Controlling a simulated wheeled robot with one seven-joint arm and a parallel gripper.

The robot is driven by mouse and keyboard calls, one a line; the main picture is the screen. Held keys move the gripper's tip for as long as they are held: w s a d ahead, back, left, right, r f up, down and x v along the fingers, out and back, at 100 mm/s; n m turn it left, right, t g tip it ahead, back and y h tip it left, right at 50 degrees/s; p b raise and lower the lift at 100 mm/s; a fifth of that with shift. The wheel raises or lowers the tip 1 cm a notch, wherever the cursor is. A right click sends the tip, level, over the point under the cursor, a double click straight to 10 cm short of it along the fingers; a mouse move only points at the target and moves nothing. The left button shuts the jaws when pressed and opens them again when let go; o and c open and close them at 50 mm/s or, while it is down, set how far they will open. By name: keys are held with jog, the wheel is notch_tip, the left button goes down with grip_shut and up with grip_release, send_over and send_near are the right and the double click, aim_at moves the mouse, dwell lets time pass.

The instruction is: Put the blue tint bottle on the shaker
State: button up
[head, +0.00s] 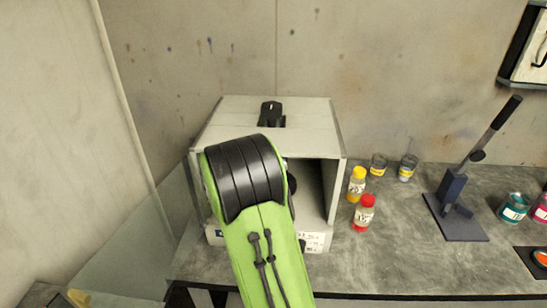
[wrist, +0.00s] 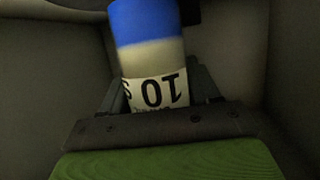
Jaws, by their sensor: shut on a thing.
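The blue tint bottle (wrist: 150,55) fills the middle of the wrist view, with a blue cap, a pale body and a white label reading "10" upside down. My gripper (wrist: 165,88) is shut on it, one finger on each side of the label. The shaker looks to be the grey box (head: 315,116) with an open front, against the back wall in the head view. My green arm covers much of its opening, and my gripper and the bottle are hidden there. Grey walls surround the bottle in the wrist view. Whether the bottle touches the floor under it cannot be seen.
A yellow-capped bottle (head: 357,184) and a red-capped bottle (head: 364,213) stand just right of the box. Two small cups (head: 378,164) (head: 407,168) are behind them. A lever press (head: 455,205) stands further right. The bench (head: 390,255) is clear in front.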

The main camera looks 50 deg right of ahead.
jog(key=shift+w+d+f, duration=0.4)
jog(key=shift+d+f, duration=0.35)
jog(key=shift+d, duration=0.05)
jog(key=shift+a, duration=0.1)
jog(key=shift+f+b, duration=0.15)
jog(key=shift+b, duration=0.2)
jog(key=o, duration=1.2)
